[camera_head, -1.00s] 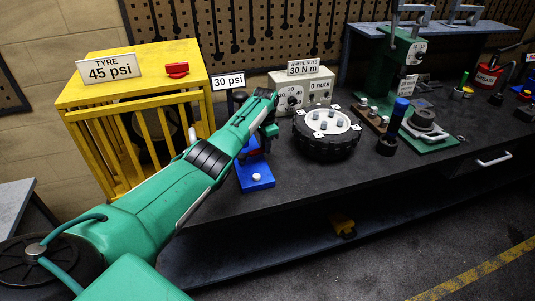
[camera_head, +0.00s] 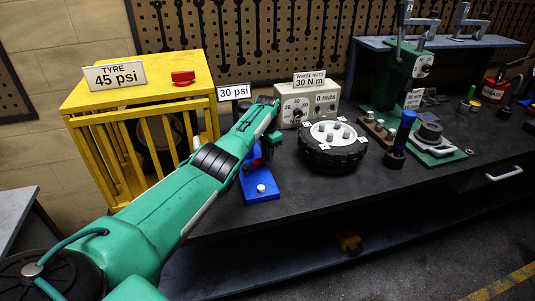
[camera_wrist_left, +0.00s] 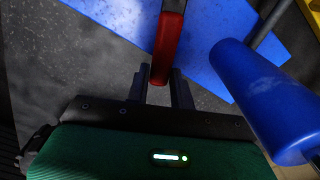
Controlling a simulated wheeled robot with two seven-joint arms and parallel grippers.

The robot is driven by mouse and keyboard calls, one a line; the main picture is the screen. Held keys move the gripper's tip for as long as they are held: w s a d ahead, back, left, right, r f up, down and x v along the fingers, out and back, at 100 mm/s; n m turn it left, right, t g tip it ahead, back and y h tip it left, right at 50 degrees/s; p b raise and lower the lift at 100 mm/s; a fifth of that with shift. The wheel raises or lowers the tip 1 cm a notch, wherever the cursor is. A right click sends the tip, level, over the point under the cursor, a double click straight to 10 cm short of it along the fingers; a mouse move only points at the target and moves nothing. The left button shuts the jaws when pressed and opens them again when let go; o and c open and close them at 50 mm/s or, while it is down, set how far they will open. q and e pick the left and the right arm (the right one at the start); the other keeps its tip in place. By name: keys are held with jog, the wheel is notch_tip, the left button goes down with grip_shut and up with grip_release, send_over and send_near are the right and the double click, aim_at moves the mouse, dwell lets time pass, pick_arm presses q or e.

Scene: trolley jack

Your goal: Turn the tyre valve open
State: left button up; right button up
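A red T-shaped knob (camera_head: 183,77) sits on top of the yellow cage, beside the TYRE 45 psi sign (camera_head: 114,75). A dark tyre (camera_head: 150,140) shows partly behind the cage bars. A blue-based device (camera_head: 260,188) stands right of the cage, by the 30 psi sign (camera_head: 233,92). My left gripper (camera_head: 272,112) is above and behind this device. In the left wrist view, a red-gripped lever (camera_wrist_left: 165,48) lies between the two dark fingers of my left gripper (camera_wrist_left: 160,86); whether they press on it I cannot tell. My right gripper is out of view.
The yellow cage (camera_head: 185,98) stands close to the left of my arm. A wheel with studs (camera_head: 334,158) and a grey wheel-nuts box (camera_head: 305,103) are to the right. A blue cylinder (camera_wrist_left: 262,92) is close beside the gripper. The dark bench (camera_head: 300,195) is clear at its front.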

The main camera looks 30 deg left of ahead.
pick_arm(q)
jog(key=o, duration=0.4)
jog(key=shift+c, duration=0.2)
jog(key=shift+r, duration=0.1)
notch_tip(320, 180, up, 14)
jog(key=b, duration=0.2)
jog(key=shift+b, duration=0.3)
